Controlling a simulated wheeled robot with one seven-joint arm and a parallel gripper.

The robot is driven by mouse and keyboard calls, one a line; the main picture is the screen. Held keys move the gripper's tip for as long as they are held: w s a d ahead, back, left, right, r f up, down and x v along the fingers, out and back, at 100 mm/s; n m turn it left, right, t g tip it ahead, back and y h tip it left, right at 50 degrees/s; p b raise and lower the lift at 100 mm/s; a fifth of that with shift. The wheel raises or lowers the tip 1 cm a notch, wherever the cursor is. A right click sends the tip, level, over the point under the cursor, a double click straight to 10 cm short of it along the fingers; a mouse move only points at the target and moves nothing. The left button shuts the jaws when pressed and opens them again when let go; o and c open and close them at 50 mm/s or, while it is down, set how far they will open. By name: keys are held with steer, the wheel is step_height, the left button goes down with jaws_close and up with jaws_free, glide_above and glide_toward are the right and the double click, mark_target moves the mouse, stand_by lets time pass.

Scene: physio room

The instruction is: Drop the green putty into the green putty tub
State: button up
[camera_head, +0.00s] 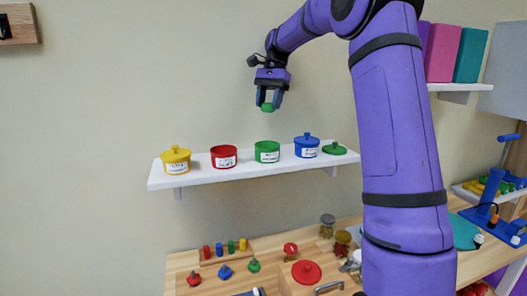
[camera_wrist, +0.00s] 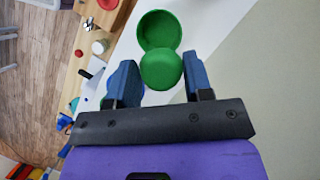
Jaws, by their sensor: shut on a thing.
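My gripper (camera_head: 269,98) is shut on the green putty (camera_head: 268,107), a small green lump between the fingertips. It is held in the air above the white wall shelf (camera_head: 210,174). The green putty tub (camera_head: 267,152) stands open on the shelf, below the gripper, with a white label on its front. In the wrist view the putty (camera_wrist: 161,70) sits between the blue fingers and overlaps the near edge of the open green tub (camera_wrist: 158,22). A flat green lid (camera_head: 334,149) lies at the shelf's right end.
On the shelf, a lidded yellow tub (camera_head: 176,159) and an open red tub (camera_head: 224,157) stand left of the green one, and a lidded blue tub (camera_head: 306,146) stands right. Below is a wooden bench (camera_head: 215,258) with pegs, jars and a red lid (camera_head: 306,272).

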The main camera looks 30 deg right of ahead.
steer(key=shift+f, duration=2.6)
steer(key=o, duration=1)
step_height(320, 180, up, 4)
steer(key=shift+f, duration=0.2)
steer(key=s+a, duration=0.1)
steer(key=s, duration=0.4)
steer(key=s+a+r, duration=0.1)
steer(key=s+a, duration=0.1)
steer(key=s, duration=0.3)
steer(key=s+a, duration=0.1)
steer(key=s, duration=0.4)
steer(key=shift+s+a+r, duration=0.15)
steer(key=shift+s+a, duration=0.1)
